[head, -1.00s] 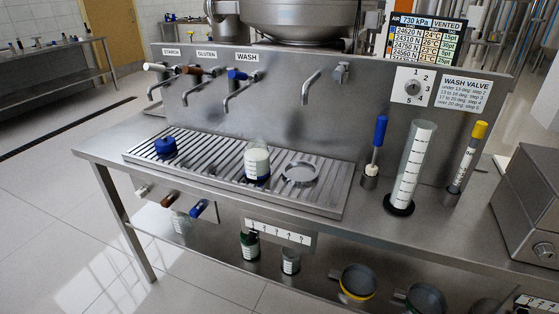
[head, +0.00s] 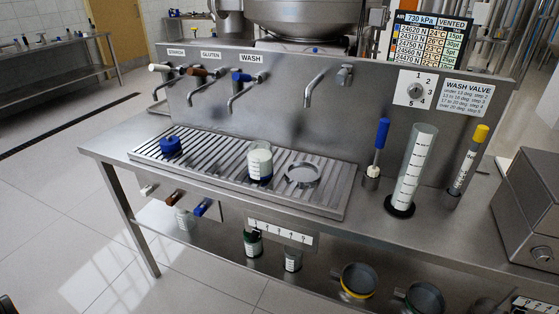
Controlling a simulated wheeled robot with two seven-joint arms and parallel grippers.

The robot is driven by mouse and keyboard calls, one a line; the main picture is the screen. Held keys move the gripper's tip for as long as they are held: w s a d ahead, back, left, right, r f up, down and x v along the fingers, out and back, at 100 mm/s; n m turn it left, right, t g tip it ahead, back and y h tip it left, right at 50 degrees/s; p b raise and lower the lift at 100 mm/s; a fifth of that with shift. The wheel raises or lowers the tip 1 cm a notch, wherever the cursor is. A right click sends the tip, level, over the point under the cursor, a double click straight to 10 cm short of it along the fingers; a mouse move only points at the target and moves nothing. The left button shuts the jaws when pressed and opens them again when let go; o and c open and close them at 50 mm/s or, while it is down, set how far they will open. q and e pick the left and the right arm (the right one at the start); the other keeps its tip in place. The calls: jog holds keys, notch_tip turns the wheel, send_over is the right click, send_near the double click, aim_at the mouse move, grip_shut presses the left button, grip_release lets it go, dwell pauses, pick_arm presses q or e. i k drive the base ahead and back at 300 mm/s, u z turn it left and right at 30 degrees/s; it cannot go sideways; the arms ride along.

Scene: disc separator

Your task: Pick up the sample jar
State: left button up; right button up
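A clear jar with white contents and a blue band near its base (head: 260,165), which looks like the sample jar, stands upright on the slotted drain grate (head: 225,178). A blue cap-like piece (head: 170,146) sits apart from it on the grate's left part. An empty metal ring holder (head: 303,175) is just right of the jar. Neither gripper can be made out. A small dark shape (head: 8,305) at the lower left corner is too cut off to identify.
Taps (head: 240,92) and a bare spout (head: 313,90) overhang the grate from the back panel. A blue-handled tool (head: 380,145), a tall graduated cylinder (head: 412,170) and a yellow-capped tube (head: 468,165) stand to the right. Jars (head: 253,242) and bowls (head: 358,282) are below the worktop.

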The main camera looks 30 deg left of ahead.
aim_at(260, 154)
jog(key=z, duration=0.65)
jog(key=i, duration=1.1)
jog(key=u, duration=0.7)
